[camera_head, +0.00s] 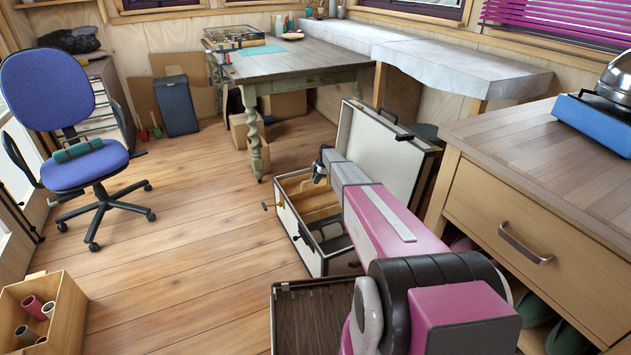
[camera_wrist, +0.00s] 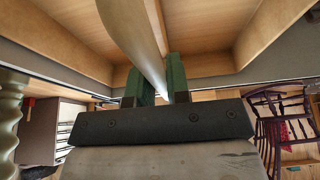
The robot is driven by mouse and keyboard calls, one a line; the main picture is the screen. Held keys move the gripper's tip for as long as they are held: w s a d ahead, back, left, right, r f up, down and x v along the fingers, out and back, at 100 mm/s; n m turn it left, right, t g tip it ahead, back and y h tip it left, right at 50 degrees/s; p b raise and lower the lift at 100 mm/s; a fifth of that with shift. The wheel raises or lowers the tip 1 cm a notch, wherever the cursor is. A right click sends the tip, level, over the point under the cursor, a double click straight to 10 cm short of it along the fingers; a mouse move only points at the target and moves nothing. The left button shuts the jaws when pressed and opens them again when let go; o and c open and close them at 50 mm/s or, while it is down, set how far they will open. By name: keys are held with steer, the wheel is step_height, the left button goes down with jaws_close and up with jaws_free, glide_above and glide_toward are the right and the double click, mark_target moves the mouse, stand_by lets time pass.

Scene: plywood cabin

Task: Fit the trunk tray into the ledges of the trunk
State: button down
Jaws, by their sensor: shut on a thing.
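The open trunk (camera_head: 301,243) stands on the floor with pale walls and dark edges; its lid (camera_head: 378,148) leans back, upright. The wooden trunk tray (camera_head: 291,186) is at the far part of the trunk's opening; my arm covers part of it. I cannot tell whether it rests on the ledges. In the wrist view the tray (camera_wrist: 205,25) shows compartments and a divider. My gripper (camera_head: 320,168) is over the tray. Its green fingers (camera_wrist: 156,82) are shut on a pale, smooth bar (camera_wrist: 135,28), apparently the tray's handle.
A wooden cabinet (camera_head: 535,190) stands close on the right. A dark ribbed tray-like thing (camera_head: 315,318) lies in front of the trunk. A blue chair (camera_head: 70,110), a box of tubes (camera_head: 68,315) and a table (camera_head: 290,62) stand around.

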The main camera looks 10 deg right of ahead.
stand_by(0.3)
steer(key=c, duration=1.1)
jaws_free()
steer(key=s+v, duration=0.1)
steer(key=v, duration=1.1)
steer(key=s+a+r+m+h, duration=0.1)
steer(key=s+r+m, duration=0.3)
steer(key=s, duration=1.5)
steer(key=s+a+r+m+t+h, duration=0.1)
steer(key=s+r+m, duration=0.4)
steer(key=s+m, duration=0.5)
steer(key=s+a+r+m+h, duration=0.2)
steer(key=s+r+m, duration=0.2)
steer(key=s, duration=2.4)
steer(key=m, duration=0.3)
steer(key=shift+s+a+r+m, duration=0.25)
steer(key=shift+s+r+m, duration=0.05)
steer(key=shift+s, duration=0.05)
